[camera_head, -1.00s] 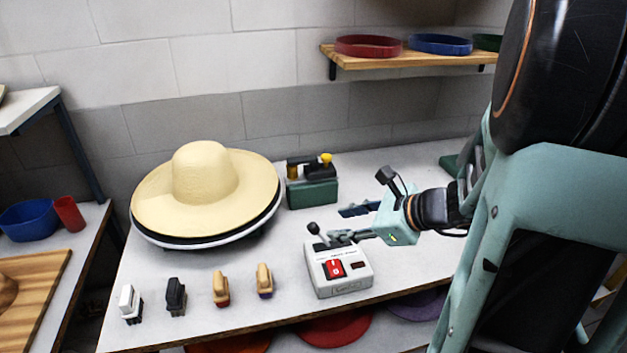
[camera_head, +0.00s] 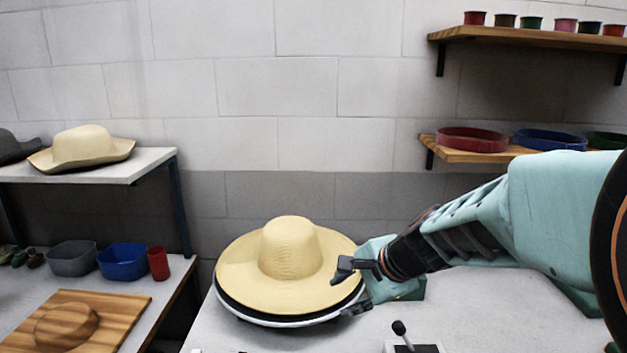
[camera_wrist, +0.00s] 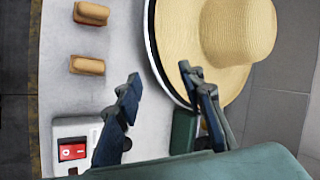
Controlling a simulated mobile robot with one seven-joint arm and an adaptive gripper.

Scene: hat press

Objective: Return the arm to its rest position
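My gripper (camera_head: 350,289) is open and empty, at the right edge of the straw hat in the head view. My arm reaches in from the right side of the head view. The wide-brimmed straw hat (camera_head: 291,250) sits on a dark and white round base on the table. Whether a finger touches the brim cannot be told.
A control box (camera_wrist: 75,150) with a red switch and a lever (camera_head: 401,330) stands at the front. Brushes (camera_wrist: 88,66) lie along the table (camera_wrist: 120,50). A shelf (camera_head: 470,152) with coloured rings hangs at the back right. A side table with bins (camera_head: 123,262) is left.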

